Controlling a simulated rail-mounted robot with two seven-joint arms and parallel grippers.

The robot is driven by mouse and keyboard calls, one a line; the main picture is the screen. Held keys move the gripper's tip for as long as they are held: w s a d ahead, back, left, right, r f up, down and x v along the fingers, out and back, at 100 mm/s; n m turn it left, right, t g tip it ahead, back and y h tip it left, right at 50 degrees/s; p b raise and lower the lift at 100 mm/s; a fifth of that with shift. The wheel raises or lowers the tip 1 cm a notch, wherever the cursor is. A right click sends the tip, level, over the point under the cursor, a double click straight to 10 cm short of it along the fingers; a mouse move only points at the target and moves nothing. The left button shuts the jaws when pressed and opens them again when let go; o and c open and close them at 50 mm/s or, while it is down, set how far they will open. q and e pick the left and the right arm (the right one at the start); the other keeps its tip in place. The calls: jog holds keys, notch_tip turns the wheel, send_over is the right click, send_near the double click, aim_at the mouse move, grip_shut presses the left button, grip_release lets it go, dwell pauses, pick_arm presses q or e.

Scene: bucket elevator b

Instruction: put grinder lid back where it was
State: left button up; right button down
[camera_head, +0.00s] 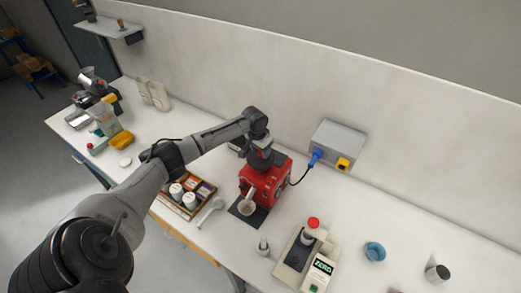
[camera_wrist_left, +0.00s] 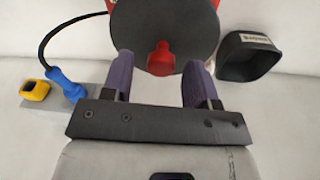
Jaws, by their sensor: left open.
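The red grinder (camera_head: 265,182) stands on a dark mat on the white bench in the head view. In the left wrist view the lid (camera_wrist_left: 188,25) is a dark grey disc with a red knob (camera_wrist_left: 160,58), with red grinder body (camera_wrist_left: 108,4) showing at its edge. Whether the lid is fully seated cannot be told. My left gripper (camera_wrist_left: 160,75) is open, its purple fingers on either side of the knob with gaps visible. In the head view my left gripper (camera_head: 262,154) is directly over the grinder and hides its top. My right gripper is not in view.
A grey wall box (camera_head: 338,139) with a blue plug and cable is right of the grinder. A scale (camera_head: 297,258), blue bowl (camera_head: 375,251) and metal cup (camera_head: 438,273) stand to the right. A tray (camera_head: 165,214) of jars lies left. A black bin (camera_wrist_left: 247,62) is near the gripper.

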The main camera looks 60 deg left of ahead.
aim_at(257, 158)
pick_arm(q)
notch_tip(257, 158, up, 13)
jog(key=s+b, duration=0.2)
jog(key=s+d+f+m, duration=0.3)
jog(key=s+d+f, duration=0.1)
jog(key=d+f, duration=0.65)
jog(key=s+d+f+m, duration=0.2)
jog(key=s+d+f, duration=0.2)
jog(key=d+f, duration=0.65)
jog(key=s+d+r+t, duration=0.2)
jog(key=s+d+r, duration=0.1)
jog(key=s+d, duration=1.2)
jog(key=s, duration=0.3)
jog(key=shift+s+d+r, duration=0.2)
jog(key=shift+s+d, duration=0.15)
jog(key=shift+d, duration=0.05)
